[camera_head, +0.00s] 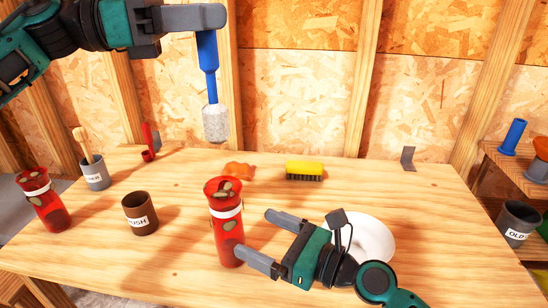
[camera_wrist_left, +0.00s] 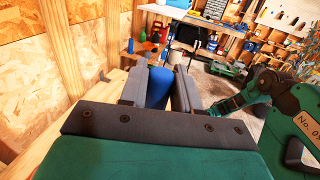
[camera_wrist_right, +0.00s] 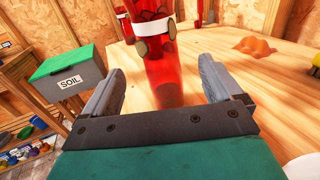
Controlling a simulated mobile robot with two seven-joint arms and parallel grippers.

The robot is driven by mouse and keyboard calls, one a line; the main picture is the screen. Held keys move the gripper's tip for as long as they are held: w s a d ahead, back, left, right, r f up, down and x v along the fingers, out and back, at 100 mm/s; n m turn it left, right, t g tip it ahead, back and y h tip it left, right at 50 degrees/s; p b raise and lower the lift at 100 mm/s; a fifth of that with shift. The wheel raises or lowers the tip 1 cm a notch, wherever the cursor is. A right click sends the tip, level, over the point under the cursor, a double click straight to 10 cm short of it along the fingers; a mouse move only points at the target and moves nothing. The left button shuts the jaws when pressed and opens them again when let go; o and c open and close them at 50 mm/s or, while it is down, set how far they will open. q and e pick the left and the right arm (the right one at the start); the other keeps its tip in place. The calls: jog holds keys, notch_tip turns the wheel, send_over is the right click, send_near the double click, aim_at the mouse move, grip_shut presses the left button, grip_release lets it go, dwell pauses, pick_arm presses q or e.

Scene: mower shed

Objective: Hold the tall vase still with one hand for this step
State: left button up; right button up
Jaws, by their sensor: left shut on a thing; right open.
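A tall red vase (camera_head: 226,235) with a white band and brown oval patches stands upright near the table's front edge. It also shows in the right wrist view (camera_wrist_right: 155,68), ahead and between the finger directions. My right gripper (camera_head: 258,233) is open beside it; one fingertip is close to the vase's lower side, and I cannot tell if they touch. My left gripper (camera_head: 208,17) is shut on the blue handle (camera_head: 207,52) of a brush with a speckled grey head (camera_head: 215,122). The brush hangs head down, above and behind the vase. The handle shows between the fingers in the left wrist view (camera_wrist_left: 157,88).
A second red vase (camera_head: 43,200), a grey cup (camera_head: 96,174) with a wooden-handled tool and a brown labelled cup (camera_head: 140,213) stand at left. An orange lump (camera_head: 238,170) and a yellow brush (camera_head: 304,170) lie behind. A white plate (camera_head: 372,238) lies partly under my right arm.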

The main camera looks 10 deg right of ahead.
aim_at(220, 217)
jog(key=x, duration=1)
jog(key=shift+a, duration=0.1)
jog(key=c, duration=1.2)
jog(key=o, duration=0.7)
jog(key=shift+c, duration=0.2)
jog(key=c, duration=0.3)
jog(key=shift+c, duration=0.2)
